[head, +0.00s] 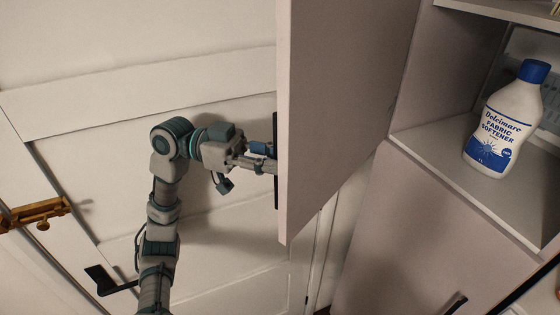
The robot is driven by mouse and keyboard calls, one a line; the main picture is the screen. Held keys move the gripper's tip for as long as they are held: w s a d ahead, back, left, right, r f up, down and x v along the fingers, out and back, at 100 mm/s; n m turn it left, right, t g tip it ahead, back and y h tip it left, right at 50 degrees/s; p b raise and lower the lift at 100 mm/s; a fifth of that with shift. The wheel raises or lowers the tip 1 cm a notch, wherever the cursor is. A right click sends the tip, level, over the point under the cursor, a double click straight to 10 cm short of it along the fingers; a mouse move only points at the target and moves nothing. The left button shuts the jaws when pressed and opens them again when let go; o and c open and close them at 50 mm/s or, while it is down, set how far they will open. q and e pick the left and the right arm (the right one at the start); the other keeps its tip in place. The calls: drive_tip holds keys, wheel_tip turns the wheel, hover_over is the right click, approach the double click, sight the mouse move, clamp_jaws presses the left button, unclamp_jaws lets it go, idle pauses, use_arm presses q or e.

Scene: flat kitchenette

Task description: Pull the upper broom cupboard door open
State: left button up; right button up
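The upper broom cupboard door (340,100) stands wide open, swung out to the left, with its edge toward me. Its dark handle (276,190) shows only as a narrow strip on the far left face. My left gripper (262,158) is at this handle, on the left side of the door. The door edge and the viewing angle hide the fingertips, so I cannot tell whether they are closed around the handle. The open upper compartment (410,135) is visible on the right. My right gripper is not in view.
A white fabric softener bottle (505,120) with a blue cap stands upright on the compartment's shelf. The lower cupboard door (400,235) is shut, with a dark handle (455,304). Behind my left arm is a white panelled door with a black lever (100,280) and a brass latch (35,213).

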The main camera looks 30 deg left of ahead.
use_arm(q)
drive_tip(key=shift+o, duration=0.2)
drive_tip(key=shift+w+a+f, duration=0.1)
drive_tip(key=shift+w+a, duration=0.05)
drive_tip(key=shift+a, duration=0.3)
drive_tip(key=shift+r, duration=0.45)
wheel_tip(320, 180, up, 9)
drive_tip(key=shift+a, duration=0.35)
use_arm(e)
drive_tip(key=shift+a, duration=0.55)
